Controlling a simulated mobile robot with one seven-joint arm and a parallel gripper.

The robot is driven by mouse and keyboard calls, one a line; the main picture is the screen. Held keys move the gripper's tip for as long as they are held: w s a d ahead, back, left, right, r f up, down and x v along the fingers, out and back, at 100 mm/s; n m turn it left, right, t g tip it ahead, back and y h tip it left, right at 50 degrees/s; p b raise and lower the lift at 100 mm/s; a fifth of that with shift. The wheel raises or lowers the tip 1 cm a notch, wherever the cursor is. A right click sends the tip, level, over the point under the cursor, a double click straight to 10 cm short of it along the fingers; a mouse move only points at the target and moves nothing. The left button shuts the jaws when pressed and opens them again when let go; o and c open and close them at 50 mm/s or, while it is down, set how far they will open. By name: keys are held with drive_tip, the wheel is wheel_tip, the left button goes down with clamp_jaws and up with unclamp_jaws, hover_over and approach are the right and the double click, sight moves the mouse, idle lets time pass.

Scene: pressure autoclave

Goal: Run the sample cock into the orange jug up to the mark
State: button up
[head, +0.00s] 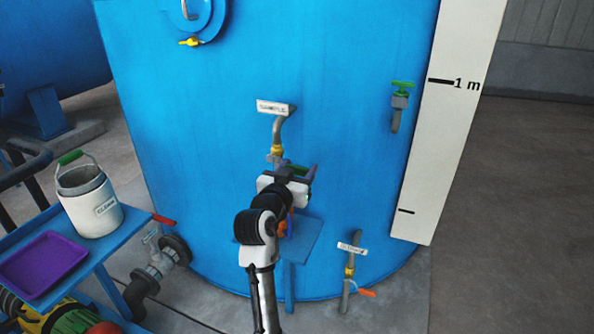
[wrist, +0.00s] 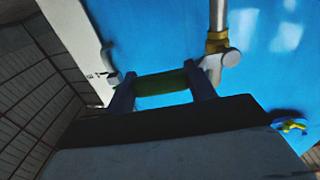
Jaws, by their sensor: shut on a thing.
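The sample cock (head: 276,152) sticks out of the blue tank's front under a white label, with a yellow collar on its grey pipe. Its green lever (head: 297,169) lies between the jaws of my gripper (head: 298,172). In the wrist view, both dark fingers (wrist: 161,88) close on the green lever (wrist: 160,82), beside the grey pipe and yellow collar (wrist: 217,42). A small orange patch (head: 283,229) shows beside my arm above the blue stand (head: 306,241); it may be the orange jug, mostly hidden. Its mark and any liquid are not visible.
A second green-handled cock (head: 402,98) is at right, next to the white gauge board (head: 440,120). A lower cock with an orange handle (head: 367,293) sits near the floor. At left, a blue table (head: 105,245) carries a white bucket (head: 95,205) and purple tray (head: 42,264).

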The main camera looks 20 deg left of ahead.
drive_tip(key=o, duration=1.1)
drive_tip(key=s+b, duration=0.3)
drive_tip(key=s, duration=1.1)
drive_tip(key=shift+a, duration=0.25)
